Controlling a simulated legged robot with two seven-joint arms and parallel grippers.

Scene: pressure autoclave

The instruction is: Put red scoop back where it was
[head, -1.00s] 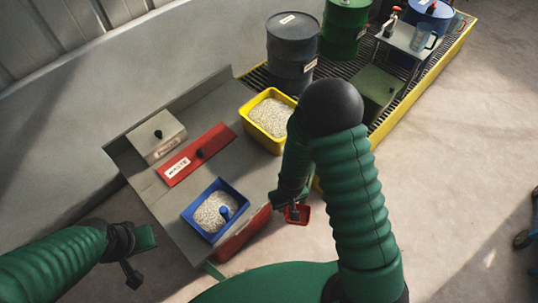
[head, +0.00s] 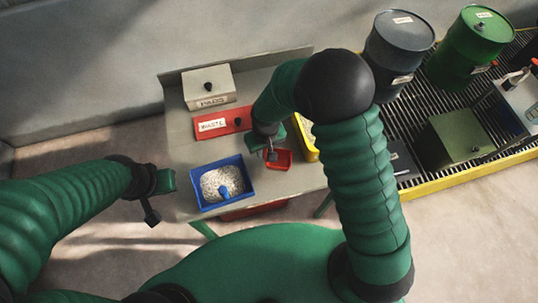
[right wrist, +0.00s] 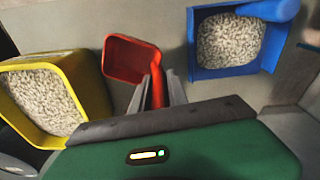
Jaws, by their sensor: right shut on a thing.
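The red scoop (head: 278,160) is in my right gripper (head: 270,150), over the table between the blue bin and the yellow bin. In the right wrist view the red scoop (right wrist: 132,58) shows its open bowl, and my right gripper (right wrist: 172,90) is shut on its handle. The bowl looks empty. The yellow bin (head: 312,150) of pale granules is mostly hidden behind my right arm; it shows in the right wrist view (right wrist: 92,75). The blue bin (head: 249,190) holds pale granules and a blue scoop (head: 224,192). My left gripper (head: 160,190) hangs left of the table; its jaws are unclear.
A red box marked WASTE (head: 222,123) and a grey box marked PADS (head: 207,87) stand on the grey table (head: 183,150). At right, a grated platform with a yellow edge (head: 450,180) carries a grey drum (head: 398,45), a green drum (head: 470,45) and a green box (head: 450,138).

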